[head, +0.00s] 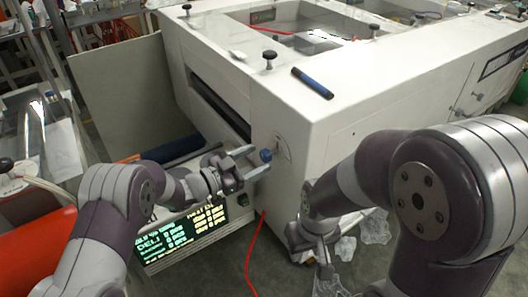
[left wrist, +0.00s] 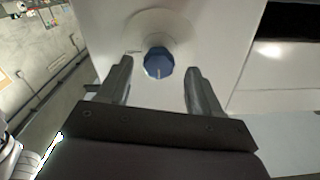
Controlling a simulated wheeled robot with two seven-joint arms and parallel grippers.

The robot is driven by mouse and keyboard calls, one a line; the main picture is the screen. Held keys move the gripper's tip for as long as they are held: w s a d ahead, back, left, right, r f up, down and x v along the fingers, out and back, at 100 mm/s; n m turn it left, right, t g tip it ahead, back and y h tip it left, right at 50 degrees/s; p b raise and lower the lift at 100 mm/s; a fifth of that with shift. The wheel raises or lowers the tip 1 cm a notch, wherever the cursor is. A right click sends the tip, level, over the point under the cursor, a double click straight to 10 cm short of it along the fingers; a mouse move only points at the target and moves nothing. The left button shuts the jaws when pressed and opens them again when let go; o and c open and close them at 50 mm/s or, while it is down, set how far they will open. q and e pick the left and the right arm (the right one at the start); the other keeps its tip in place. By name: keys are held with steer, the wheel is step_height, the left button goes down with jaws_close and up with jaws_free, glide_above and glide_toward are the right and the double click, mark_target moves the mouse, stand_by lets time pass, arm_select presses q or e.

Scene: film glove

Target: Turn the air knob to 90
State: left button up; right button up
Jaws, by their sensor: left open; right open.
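The air knob (head: 265,155) is a small blue knob on the white machine's corner face. In the left wrist view the knob (left wrist: 158,63) has a pale mark on its face and sits on a round, light dial plate (left wrist: 185,30). My left gripper (head: 252,161) is open at the knob. In the left wrist view its fingers (left wrist: 159,85) stand to either side of the knob, with a gap on both sides. My right gripper (head: 325,262) hangs low at the machine's front, its fingers hard to make out.
The large white machine (head: 350,90) fills the middle and right. A blue marker-like object (head: 312,83) lies on its top. A lit display panel (head: 180,235) stands below my left arm. A red cable (head: 252,255) runs down to the floor. Crumpled clear film (head: 375,228) lies at right.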

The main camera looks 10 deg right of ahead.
mark_target(263, 157)
arm_select(q)
steer(key=x, duration=0.3)
steer(key=shift+s+d+r, duration=0.1)
steer(key=shift+s+d, duration=0.05)
steer(key=shift+w+d, duration=0.25)
steer(key=shift+d, duration=0.05)
